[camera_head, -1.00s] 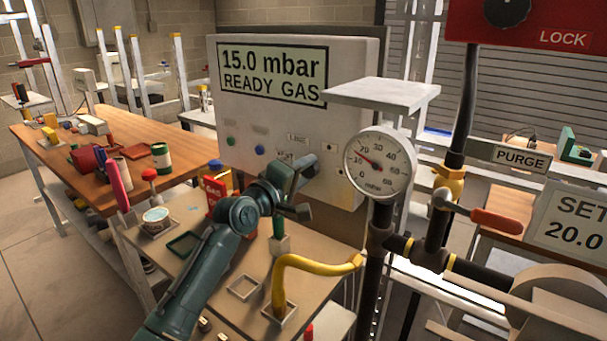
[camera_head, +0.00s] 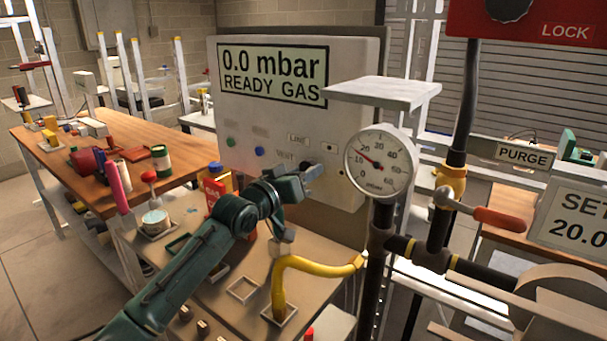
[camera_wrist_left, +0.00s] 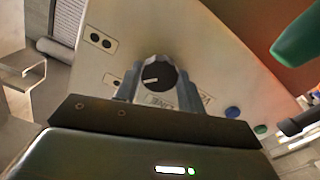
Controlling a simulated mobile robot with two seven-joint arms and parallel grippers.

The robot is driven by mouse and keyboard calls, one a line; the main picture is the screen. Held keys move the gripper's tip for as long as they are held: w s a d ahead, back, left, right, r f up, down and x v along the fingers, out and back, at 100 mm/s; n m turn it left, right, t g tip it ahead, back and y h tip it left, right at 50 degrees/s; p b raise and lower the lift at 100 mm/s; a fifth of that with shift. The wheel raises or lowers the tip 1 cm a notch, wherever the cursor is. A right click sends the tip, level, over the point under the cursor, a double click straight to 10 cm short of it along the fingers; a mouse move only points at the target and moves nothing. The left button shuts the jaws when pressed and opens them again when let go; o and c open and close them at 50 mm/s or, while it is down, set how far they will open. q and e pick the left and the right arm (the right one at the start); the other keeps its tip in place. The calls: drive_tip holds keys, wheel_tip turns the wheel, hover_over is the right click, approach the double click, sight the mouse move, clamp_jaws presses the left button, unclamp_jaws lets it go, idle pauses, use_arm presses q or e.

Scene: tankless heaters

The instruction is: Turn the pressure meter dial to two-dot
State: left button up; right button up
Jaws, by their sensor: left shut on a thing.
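The pressure meter (camera_head: 290,125) is a pale box whose display reads "0.0 mbar READY GAS". Its dial is a black round knob (camera_wrist_left: 158,74) with a white pointer line, which points left in the left wrist view. My left gripper (camera_head: 312,174) is at the meter's lower front, its fingers shut on the dial from both sides. In the left wrist view, a two-dot plate (camera_wrist_left: 101,40) lies up and left of the dial. Another plate (camera_wrist_left: 112,80) below it is partly hidden by a finger. LINE and VENT labels sit near the fingers.
A round gauge (camera_head: 380,162) on a black pipe stands just right of the meter, under a pale shelf plate (camera_head: 383,92). A yellow hose (camera_head: 310,265) rises below my gripper. A cluttered wooden bench (camera_head: 120,150) stands at left.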

use_arm(q)
drive_tip(key=m, duration=0.4)
drive_tip(key=shift+m+p, duration=0.3)
idle(0.3)
drive_tip(key=o, duration=1)
drive_tip(key=shift+b+v, duration=0.45)
drive_tip(key=shift+v, duration=6.15)
